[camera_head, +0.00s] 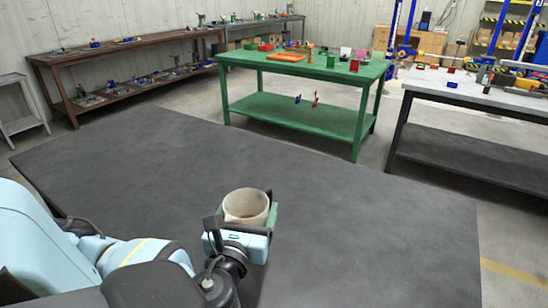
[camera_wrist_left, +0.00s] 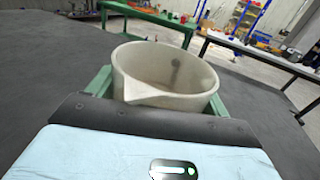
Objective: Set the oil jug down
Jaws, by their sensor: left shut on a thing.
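The oil jug (camera_head: 246,205) is a pale, off-white open cup with a pouring lip, upright above or on the dark grey table (camera_head: 180,160). My left gripper (camera_head: 243,220) is shut on the jug, with its green fingers on either side of it. In the left wrist view the jug (camera_wrist_left: 165,80) fills the middle, its lip towards the camera and its inside looking empty apart from a dark spot on the far wall. The jug's base is hidden, so I cannot tell whether it touches the table. My right gripper is out of view.
The dark table top around the jug is clear. A green bench (camera_head: 300,65) with red, orange and green parts stands beyond it. A brown bench (camera_head: 130,55) is at the back left, and a grey-topped bench (camera_head: 480,90) is at the right.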

